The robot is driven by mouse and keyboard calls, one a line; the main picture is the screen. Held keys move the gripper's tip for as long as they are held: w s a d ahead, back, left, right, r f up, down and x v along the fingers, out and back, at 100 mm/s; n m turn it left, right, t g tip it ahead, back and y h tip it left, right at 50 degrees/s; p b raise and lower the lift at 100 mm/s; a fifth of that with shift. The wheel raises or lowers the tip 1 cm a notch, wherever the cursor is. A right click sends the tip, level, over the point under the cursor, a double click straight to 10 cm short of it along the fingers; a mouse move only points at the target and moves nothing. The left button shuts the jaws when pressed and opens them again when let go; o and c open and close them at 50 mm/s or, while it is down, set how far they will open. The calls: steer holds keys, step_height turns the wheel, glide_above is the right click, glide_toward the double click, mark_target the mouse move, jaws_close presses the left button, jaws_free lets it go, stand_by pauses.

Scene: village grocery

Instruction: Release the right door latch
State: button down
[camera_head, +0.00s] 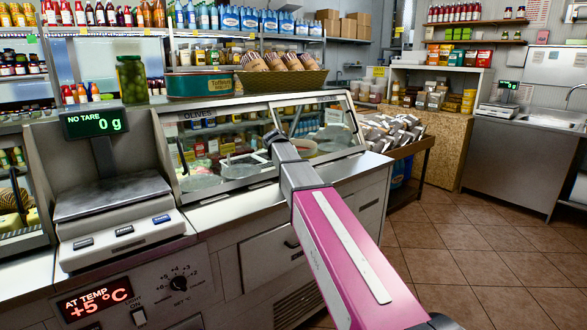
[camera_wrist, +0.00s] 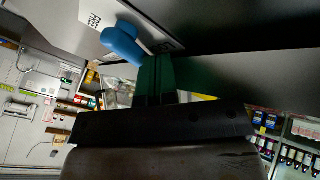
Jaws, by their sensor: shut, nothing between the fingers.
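In the wrist view a rounded blue knob-like piece (camera_wrist: 122,42), which looks like the latch, sticks out from a pale panel (camera_wrist: 95,15) with small printed marks. My gripper (camera_wrist: 158,62) has its green fingers shut and empty, just right of the blue piece. I cannot tell whether they touch it. In the head view my arm reaches over the counter to the glass-fronted deli case (camera_head: 245,180), and its dark end (camera_head: 275,140) is near the middle of the glass. The fingers and the latch cannot be made out in the head view.
A scale (camera_head: 110,195) stands left of the case, with a control panel (camera_head: 180,285) below it. A wicker basket (camera_head: 300,80) and a green tin (camera_head: 198,83) sit on top of the case. Bare tiled floor (camera_head: 480,260) lies to the right.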

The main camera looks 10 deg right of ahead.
steer(key=shift+s, duration=0.15)
steer(key=shift+s+a, duration=0.15)
steer(key=shift+s, duration=0.5)
steer(key=shift+a, duration=0.1)
